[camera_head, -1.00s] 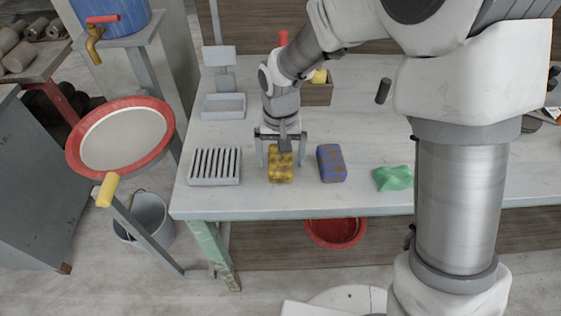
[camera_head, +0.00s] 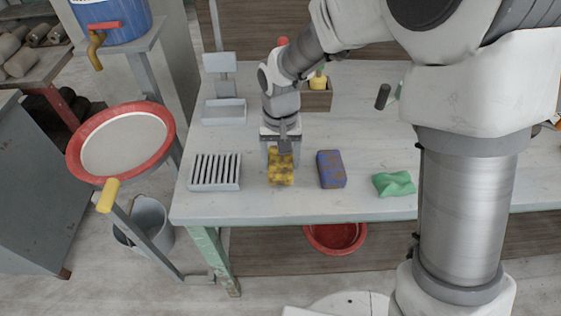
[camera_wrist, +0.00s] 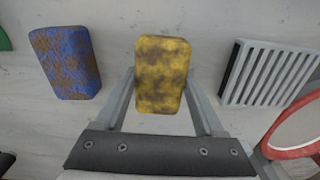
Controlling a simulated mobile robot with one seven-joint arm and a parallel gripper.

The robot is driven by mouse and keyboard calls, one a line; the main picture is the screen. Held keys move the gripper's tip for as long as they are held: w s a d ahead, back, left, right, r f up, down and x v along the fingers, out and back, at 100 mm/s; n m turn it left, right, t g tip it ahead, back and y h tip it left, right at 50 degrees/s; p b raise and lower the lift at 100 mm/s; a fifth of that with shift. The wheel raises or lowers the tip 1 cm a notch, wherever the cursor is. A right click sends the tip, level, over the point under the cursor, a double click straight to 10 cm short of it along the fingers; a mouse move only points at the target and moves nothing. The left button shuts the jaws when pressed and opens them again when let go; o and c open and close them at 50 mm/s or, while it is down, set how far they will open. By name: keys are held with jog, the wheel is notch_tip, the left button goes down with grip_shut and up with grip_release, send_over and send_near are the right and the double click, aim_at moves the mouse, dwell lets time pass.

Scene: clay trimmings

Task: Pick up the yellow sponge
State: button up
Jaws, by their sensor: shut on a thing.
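The yellow sponge (camera_head: 281,172), mottled with brown stains, is at the front part of the pale table. My gripper (camera_head: 280,158) is above it with a finger on each side, shut on the sponge. In the wrist view the sponge (camera_wrist: 162,74) lies between the two fingers of my gripper (camera_wrist: 161,88), touching or nearly touching both long sides. I cannot tell whether its underside is clear of the table.
A slatted grey rack (camera_head: 215,171) is left of the sponge. A blue stained sponge (camera_head: 331,169) and a green cloth-like piece (camera_head: 394,184) are to its right. A wooden box (camera_head: 317,99) stands behind. The table's front edge (camera_head: 300,216) is bare.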

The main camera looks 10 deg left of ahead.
aim_at(283, 159)
jog(key=r, duration=0.3)
jog(key=shift+d+r, duration=0.15)
jog(key=shift+d, duration=0.1)
jog(key=s+d+r+p, duration=0.1)
jog(key=s+d+r, duration=0.3)
jog(key=d, duration=0.6)
notch_tip(283, 159, up, 2)
jog(key=shift+s+d+r+p, duration=0.15)
jog(key=shift+d+p, duration=0.05)
jog(key=shift+p, duration=0.1)
jog(key=o, duration=0.7)
jog(key=c, duration=0.5)
jog(key=shift+c, duration=0.2)
